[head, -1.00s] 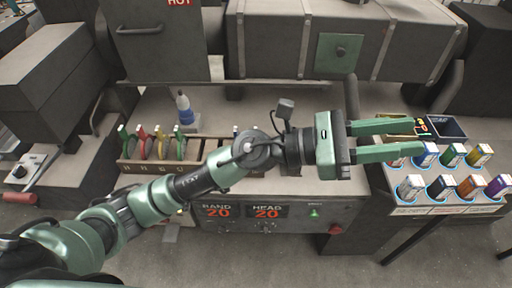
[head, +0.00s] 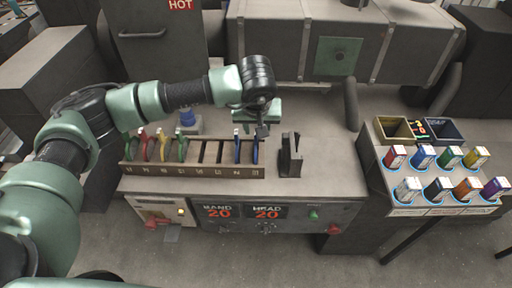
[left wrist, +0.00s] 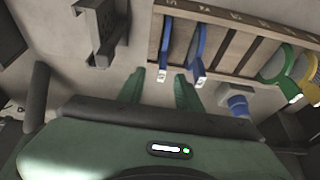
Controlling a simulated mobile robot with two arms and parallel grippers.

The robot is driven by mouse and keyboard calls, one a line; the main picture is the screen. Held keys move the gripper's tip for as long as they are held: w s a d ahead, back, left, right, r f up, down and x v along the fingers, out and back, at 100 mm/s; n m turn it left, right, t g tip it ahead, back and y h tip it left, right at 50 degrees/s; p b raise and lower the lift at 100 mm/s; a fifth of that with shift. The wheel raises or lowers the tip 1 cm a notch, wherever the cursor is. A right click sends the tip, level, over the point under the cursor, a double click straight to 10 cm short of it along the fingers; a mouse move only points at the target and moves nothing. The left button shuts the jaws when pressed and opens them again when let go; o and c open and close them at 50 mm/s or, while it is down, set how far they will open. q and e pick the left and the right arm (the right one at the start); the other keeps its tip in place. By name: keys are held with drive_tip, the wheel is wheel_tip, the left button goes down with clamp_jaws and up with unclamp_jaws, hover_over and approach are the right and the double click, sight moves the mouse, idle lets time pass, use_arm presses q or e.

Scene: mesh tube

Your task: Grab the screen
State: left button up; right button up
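A brown slotted rack (head: 190,171) on the bench holds upright round screens. In the left wrist view the two blue screens (left wrist: 197,55) stand in the rack (left wrist: 228,45) just ahead of my fingers. My right gripper is not in view.
A dark upright holder (head: 290,160) stands right of the rack. A side stand at right carries several coloured containers (head: 423,157) and two bins (head: 394,128). The bench (head: 325,165) between holder and stand is clear.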

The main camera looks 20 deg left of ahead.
sight(256, 148)
use_arm(q)
drive_tip(key=shift+p+x, duration=0.55)
drive_tip(key=shift+x, duration=1.3)
drive_tip(key=shift+s+a, duration=0.1)
clamp_jaws()
